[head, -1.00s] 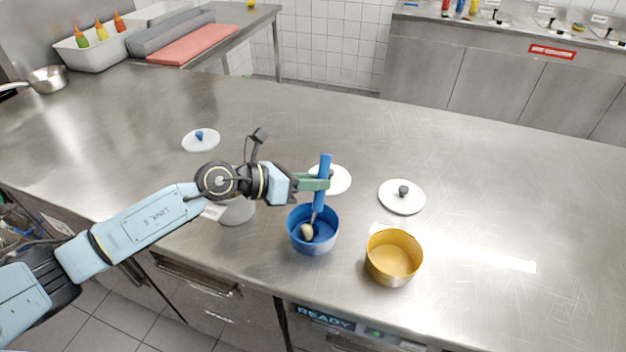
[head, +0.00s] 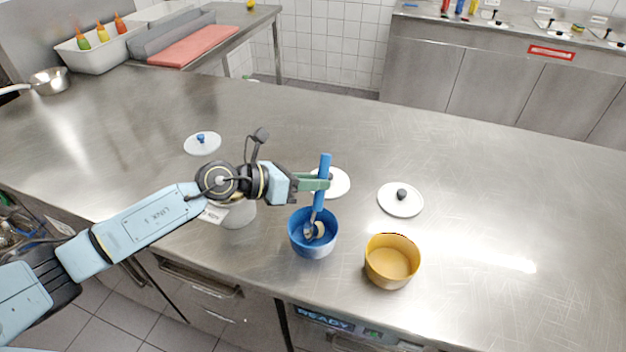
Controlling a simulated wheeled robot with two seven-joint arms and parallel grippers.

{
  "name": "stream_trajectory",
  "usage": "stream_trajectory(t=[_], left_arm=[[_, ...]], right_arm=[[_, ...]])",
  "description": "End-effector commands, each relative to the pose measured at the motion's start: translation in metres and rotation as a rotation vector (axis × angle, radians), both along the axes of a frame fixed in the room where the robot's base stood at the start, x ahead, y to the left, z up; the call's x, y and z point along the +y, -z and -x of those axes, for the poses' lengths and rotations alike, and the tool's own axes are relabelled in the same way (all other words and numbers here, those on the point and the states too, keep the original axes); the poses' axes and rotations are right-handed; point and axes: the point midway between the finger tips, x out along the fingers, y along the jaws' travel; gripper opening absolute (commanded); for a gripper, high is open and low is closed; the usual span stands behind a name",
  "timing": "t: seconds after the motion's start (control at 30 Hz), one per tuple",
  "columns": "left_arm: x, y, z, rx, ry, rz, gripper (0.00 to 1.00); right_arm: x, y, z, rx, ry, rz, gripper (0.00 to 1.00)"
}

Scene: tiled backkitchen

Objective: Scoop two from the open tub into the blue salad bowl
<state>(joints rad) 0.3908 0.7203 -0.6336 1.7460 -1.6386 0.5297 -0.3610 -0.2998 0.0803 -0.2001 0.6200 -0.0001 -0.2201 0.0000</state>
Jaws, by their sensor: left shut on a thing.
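My left gripper (head: 318,183) is shut on the upright blue handle of a scoop (head: 322,170). The scoop's metal head is down inside the blue salad bowl (head: 302,247). A pale lump (head: 319,229) shows in the bowl, right beside the scoop head; I cannot tell if it still touches the head. A whitish tub (head: 239,216) stands left of the blue bowl, under my left arm; its top is mostly hidden by the arm. My right gripper is not in view.
A yellow bowl (head: 388,278) stands right of the blue bowl. A white lid with a blue knob (head: 203,146), a dark-knobbed lid (head: 401,203) and a lid behind my gripper (head: 339,185) lie on the counter. The counter's right side is clear.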

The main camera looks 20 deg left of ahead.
Motion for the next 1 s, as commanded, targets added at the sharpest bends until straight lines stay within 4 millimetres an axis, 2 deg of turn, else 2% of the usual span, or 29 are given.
stream_trajectory(t=[0.03,0.3,0.83,1.0], left_arm=[[0.0,-0.012,0.0,-0.002,0.0,0.001,0.0],[0.0,-0.039,-0.001,-0.003,-0.001,0.001,0.0],[0.0,-0.093,-0.001,-0.004,-0.001,0.002,0.0],[0.0,-0.101,-0.001,-0.003,-0.001,0.002,0.0]], right_arm=[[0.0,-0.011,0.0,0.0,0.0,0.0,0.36],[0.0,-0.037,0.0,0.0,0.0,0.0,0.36],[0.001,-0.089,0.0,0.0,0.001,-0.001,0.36],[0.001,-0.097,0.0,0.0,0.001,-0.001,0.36]])
